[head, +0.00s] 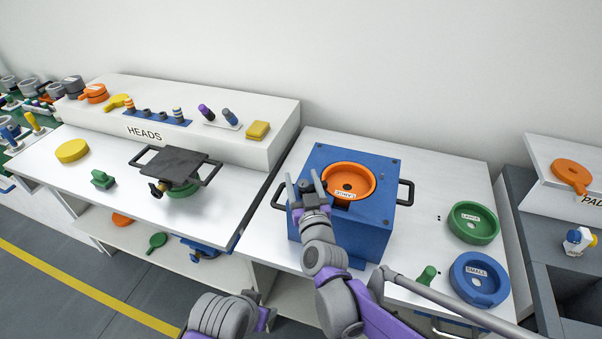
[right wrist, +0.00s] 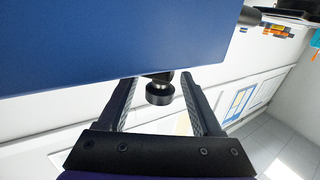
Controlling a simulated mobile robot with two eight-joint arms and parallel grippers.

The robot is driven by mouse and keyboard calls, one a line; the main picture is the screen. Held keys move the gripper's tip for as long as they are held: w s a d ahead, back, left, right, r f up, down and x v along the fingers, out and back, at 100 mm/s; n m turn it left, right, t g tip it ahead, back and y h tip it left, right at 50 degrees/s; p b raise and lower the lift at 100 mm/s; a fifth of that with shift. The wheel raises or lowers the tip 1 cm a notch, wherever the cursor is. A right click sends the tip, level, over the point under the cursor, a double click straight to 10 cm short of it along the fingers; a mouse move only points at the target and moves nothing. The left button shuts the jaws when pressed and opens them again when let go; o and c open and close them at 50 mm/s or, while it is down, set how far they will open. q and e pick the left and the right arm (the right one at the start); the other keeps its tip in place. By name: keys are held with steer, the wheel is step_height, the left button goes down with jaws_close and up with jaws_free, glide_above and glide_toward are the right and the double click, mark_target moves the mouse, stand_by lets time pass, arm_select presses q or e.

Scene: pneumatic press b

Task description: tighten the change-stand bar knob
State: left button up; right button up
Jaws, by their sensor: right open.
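My right gripper (head: 302,178) is open at the left front part of the blue box (head: 375,229). In the right wrist view, a round black knob (right wrist: 160,96) on a short stem shows below the edge of the blue box (right wrist: 110,40). The knob lies between my two open fingers, with a gap on each side. In the head view my gripper and arm hide this knob. An orange ring (head: 331,173) with a label sits in the box's top. My left gripper cannot be made out; only grey links of my left arm show at the bottom.
Black handles (head: 404,193) stick out from the box's sides. A green ring (head: 474,222) and a blue ring (head: 480,279) lie on the white table (head: 425,175) to the right. A dark plate (head: 175,161) with handles stands on the left table.

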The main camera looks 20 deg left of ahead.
steer(key=shift+x, duration=0.8)
jaws_close()
